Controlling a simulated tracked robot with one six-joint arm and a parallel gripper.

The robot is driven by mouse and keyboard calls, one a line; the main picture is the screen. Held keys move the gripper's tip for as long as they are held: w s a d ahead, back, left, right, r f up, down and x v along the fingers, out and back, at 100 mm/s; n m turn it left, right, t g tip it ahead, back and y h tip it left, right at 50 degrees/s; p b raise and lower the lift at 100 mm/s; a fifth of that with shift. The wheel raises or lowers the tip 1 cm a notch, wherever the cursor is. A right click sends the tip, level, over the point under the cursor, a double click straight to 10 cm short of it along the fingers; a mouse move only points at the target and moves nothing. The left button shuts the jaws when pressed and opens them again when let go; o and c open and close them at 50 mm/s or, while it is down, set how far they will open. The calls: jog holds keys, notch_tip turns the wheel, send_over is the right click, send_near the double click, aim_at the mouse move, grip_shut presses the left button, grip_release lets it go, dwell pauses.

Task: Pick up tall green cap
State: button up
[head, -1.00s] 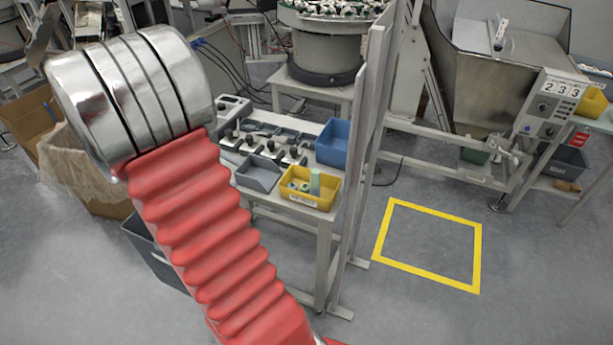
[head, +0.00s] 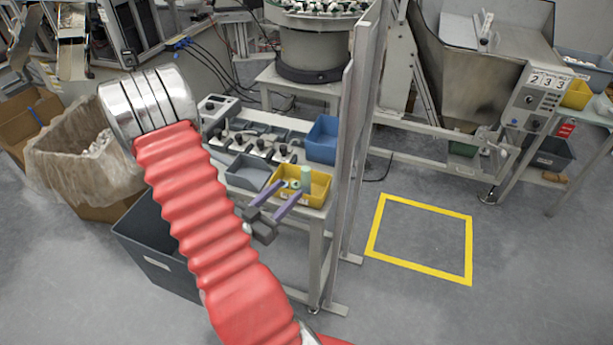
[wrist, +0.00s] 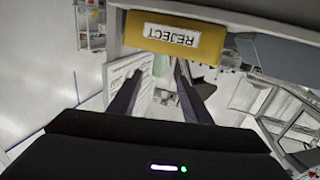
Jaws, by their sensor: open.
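The tall green cap (head: 306,179) is a pale green cylinder standing upright in a yellow bin (head: 318,201) at the front of the parts bench. It also shows in the wrist view (wrist: 160,65), past the bin's edge and between the fingers in the picture. My gripper (head: 290,190) is open, its two purple-grey fingers pointing at the bin from the front. I see nothing between the fingers in the head view. In the wrist view the dark fingers (wrist: 158,68) are spread. Whether they touch the cap cannot be told.
Smaller green pieces (head: 293,184) lie left of the cap. The yellow bin, labelled REJECT upside down in the wrist view (wrist: 205,46), sits beside a grey tray (head: 247,173) and a blue bin (head: 322,140). A metal post (head: 345,160) stands close on the right.

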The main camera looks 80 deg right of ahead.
aim_at(302, 176)
jog(key=shift+x, duration=4.25)
jog(key=shift+d, duration=0.1)
jog(key=shift+r+x, duration=0.2)
jog(key=shift+x, duration=2.35)
jog(key=shift+s, duration=0.1)
jog(key=shift+c, duration=0.5)
jog(key=c, duration=0.7)
